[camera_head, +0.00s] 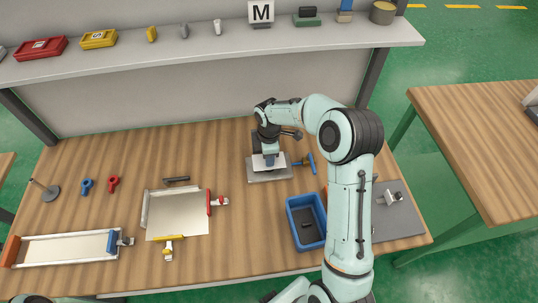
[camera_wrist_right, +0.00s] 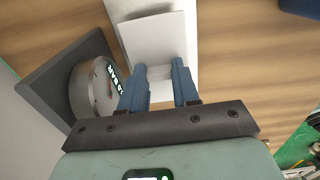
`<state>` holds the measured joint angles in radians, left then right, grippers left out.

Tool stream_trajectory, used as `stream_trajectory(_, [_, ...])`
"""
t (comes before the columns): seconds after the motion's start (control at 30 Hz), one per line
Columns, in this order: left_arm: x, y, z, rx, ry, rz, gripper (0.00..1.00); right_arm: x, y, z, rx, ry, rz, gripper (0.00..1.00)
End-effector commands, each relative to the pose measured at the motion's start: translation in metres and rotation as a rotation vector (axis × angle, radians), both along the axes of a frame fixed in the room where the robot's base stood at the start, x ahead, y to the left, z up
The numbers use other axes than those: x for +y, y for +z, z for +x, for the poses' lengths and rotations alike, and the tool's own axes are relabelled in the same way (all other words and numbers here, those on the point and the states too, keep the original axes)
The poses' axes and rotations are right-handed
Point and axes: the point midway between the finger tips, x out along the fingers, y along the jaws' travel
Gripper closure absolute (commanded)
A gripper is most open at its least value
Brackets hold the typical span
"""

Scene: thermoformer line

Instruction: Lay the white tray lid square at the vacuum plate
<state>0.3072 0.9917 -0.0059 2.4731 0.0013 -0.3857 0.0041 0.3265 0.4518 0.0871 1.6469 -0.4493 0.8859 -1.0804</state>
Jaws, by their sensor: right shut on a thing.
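The white tray lid (camera_head: 259,163) is at the vacuum plate (camera_head: 270,177), a small grey plate at the middle back of the bench. My right gripper (camera_head: 269,160) points down at the lid and is shut on it. In the right wrist view the lid (camera_wrist_right: 158,42) is at the blue fingertips (camera_wrist_right: 160,74), over the paler plate (camera_wrist_right: 122,14). The plate shows past the lid's edges. I cannot tell whether the lid touches the plate or is just above it. My wrist hides part of the lid in the head view. My left gripper is out of view.
A round gauge (camera_wrist_right: 92,88) on a dark block stands close beside the fingers. A blue-handled valve (camera_head: 309,163) is right of the plate. A blue bin (camera_head: 291,219) stands nearer. A clamped metal frame (camera_head: 149,212) lies to the left, with bare wood between.

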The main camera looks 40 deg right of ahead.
Motion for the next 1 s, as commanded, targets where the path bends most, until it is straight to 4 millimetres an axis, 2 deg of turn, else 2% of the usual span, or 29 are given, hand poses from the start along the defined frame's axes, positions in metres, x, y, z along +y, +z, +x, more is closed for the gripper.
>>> stream_trajectory(1.0, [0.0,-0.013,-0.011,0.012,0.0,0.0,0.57,0.0,-0.027,0.0,0.001,0.0,0.0,1.0])
